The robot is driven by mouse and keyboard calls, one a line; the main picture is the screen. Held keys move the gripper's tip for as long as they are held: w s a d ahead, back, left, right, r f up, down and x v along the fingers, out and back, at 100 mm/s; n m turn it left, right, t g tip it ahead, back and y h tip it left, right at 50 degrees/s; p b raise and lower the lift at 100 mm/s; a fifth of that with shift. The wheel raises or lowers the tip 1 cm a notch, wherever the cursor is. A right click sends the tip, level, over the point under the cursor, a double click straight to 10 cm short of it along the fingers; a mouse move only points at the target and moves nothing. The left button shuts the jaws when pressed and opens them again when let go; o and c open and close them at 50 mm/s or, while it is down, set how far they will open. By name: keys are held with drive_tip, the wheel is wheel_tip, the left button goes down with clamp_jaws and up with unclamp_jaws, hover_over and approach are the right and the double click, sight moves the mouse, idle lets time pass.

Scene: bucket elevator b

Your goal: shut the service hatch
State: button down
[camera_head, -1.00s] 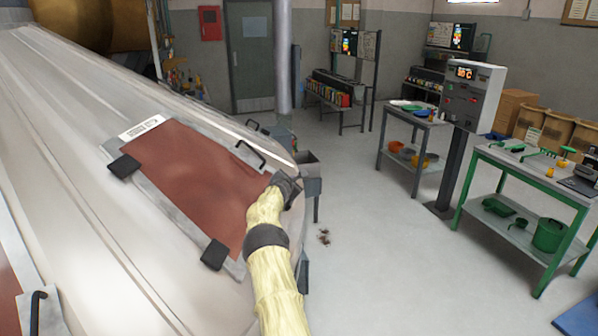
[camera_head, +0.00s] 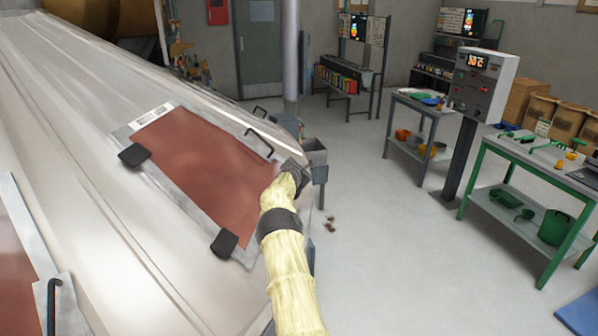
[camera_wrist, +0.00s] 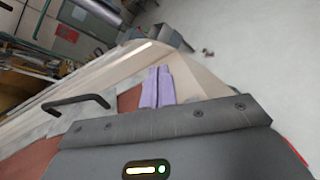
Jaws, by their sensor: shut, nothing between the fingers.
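The service hatch (camera_head: 205,165) is a red-brown panel in a pale grey frame on the sloping metal casing. It looks flat against the casing; I cannot tell whether it is fully seated. Two dark blocks sit along its lower left edge, and a black bar handle (camera_head: 260,145) on its far right side. The handle also shows at the left of the wrist view (camera_wrist: 78,103). My gripper (camera_head: 299,168) is at the hatch's right corner, apart from the handle. Its lavender fingers (camera_wrist: 158,75) are together and empty; whether they touch the hatch is unclear.
The casing (camera_head: 70,130) fills the left side. Another red-brown panel (camera_head: 15,270) with a black handle is at the lower left. A grey control post (camera_head: 483,85) and a green-framed bench (camera_head: 535,165) stand on the right.

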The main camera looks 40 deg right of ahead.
drive_tip(key=s+d+r, duration=0.4)
drive_tip(key=s+r, duration=0.1)
drive_tip(key=r, duration=0.4)
drive_tip(key=shift+d+r, duration=0.15)
drive_tip(key=shift+r, duration=0.15)
drive_tip(key=shift+w, duration=0.1)
